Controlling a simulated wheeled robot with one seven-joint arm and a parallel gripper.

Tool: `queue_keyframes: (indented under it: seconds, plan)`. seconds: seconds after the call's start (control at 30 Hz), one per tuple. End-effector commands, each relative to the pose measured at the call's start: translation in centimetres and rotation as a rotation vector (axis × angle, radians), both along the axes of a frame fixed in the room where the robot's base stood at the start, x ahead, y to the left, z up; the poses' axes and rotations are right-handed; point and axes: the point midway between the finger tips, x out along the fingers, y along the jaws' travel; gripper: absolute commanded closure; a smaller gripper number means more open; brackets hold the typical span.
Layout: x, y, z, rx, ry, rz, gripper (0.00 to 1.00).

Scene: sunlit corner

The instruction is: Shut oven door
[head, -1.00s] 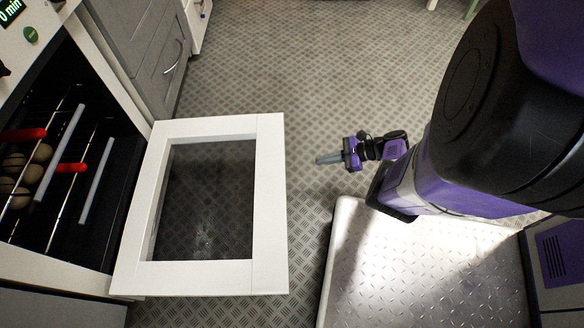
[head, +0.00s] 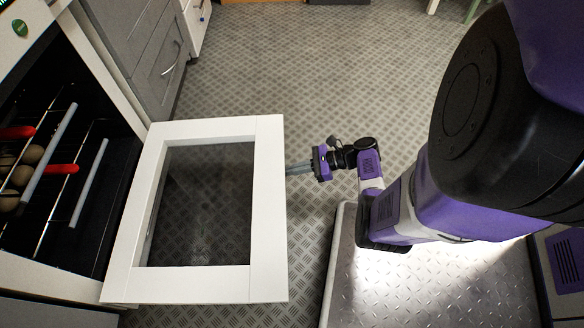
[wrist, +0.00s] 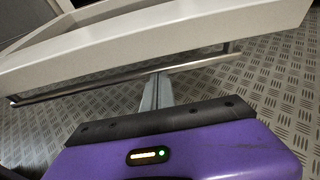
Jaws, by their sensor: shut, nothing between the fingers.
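The white oven door (head: 268,200) with a dark glass window is lowered open and juts out from the oven (head: 60,170) at the left in the head view. My gripper (head: 290,169) is shut and empty, at the door's outer edge. In the wrist view the shut fingers (wrist: 157,92) reach toward the metal handle bar (wrist: 110,85) that runs under the white door edge (wrist: 150,38). The fingertips are close to the bar; I cannot tell whether they touch it.
Inside the oven are racks with red-ended bars and several round brown items (head: 22,178). Grey drawers (head: 150,60) stand beside the oven at the top left. The patterned metal floor (head: 310,70) is clear beyond the door.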

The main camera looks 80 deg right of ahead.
Motion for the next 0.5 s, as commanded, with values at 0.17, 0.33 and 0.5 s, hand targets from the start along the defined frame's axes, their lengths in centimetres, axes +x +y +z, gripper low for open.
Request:
queue_keyframes:
  seconds: [0.17, 0.33, 0.5]
  plan:
    - [0.0, 0.1, 1.4, -0.001, 0.000, 0.000, 1.00]
    - [0.0, 0.1, 2.1, 0.001, 0.000, 0.001, 1.00]
    - [0.0, 0.1, 2.2, 0.001, 0.000, 0.001, 1.00]
